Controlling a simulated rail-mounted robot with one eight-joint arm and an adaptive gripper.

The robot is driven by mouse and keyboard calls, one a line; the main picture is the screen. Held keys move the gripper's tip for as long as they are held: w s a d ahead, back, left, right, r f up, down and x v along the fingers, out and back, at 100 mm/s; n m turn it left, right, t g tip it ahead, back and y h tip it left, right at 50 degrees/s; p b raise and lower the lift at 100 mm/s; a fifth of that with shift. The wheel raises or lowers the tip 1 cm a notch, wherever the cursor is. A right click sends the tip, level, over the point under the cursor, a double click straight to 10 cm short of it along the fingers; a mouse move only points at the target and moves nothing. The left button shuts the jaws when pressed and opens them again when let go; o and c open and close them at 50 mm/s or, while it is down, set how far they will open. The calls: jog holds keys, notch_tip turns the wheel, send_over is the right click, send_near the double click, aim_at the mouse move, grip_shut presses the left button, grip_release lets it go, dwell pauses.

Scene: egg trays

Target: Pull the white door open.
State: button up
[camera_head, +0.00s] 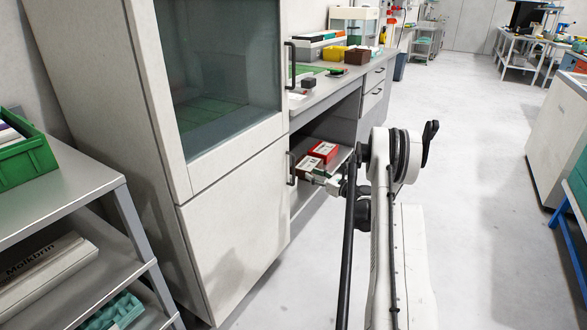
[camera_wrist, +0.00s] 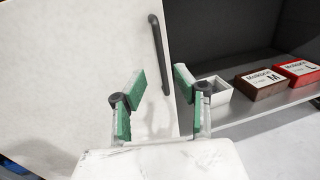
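The white door (camera_head: 235,225) is the plain lower door of the tall cabinet in the head view, and it looks closed. Its dark vertical bar handle (camera_head: 291,168) is at the door's right edge. In the wrist view the white door (camera_wrist: 70,70) fills the left side, with the dark handle (camera_wrist: 158,50) near its right edge. My gripper (camera_wrist: 160,75) is open, with one green-padded finger on each side of the handle's lower end in the picture. I cannot tell whether either finger touches it. In the head view my gripper (camera_head: 325,180) is just right of the handle, partly hidden by my arm.
Above is a glass door (camera_head: 215,65) with its own handle (camera_head: 292,65). Right of the white door, an open shelf (camera_wrist: 265,110) holds a brown box (camera_wrist: 262,85), a red box (camera_wrist: 297,70) and a small white container (camera_wrist: 220,92). A metal rack (camera_head: 75,185) stands left.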

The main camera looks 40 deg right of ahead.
jog(key=w+b, duration=0.1)
jog(key=w, duration=0.2)
jog(key=w+a+b, duration=0.1)
jog(key=w, duration=0.7)
jog(key=shift+a+b, duration=0.3)
jog(key=shift+b, duration=0.1)
jog(key=shift+c, duration=0.5)
grip_shut()
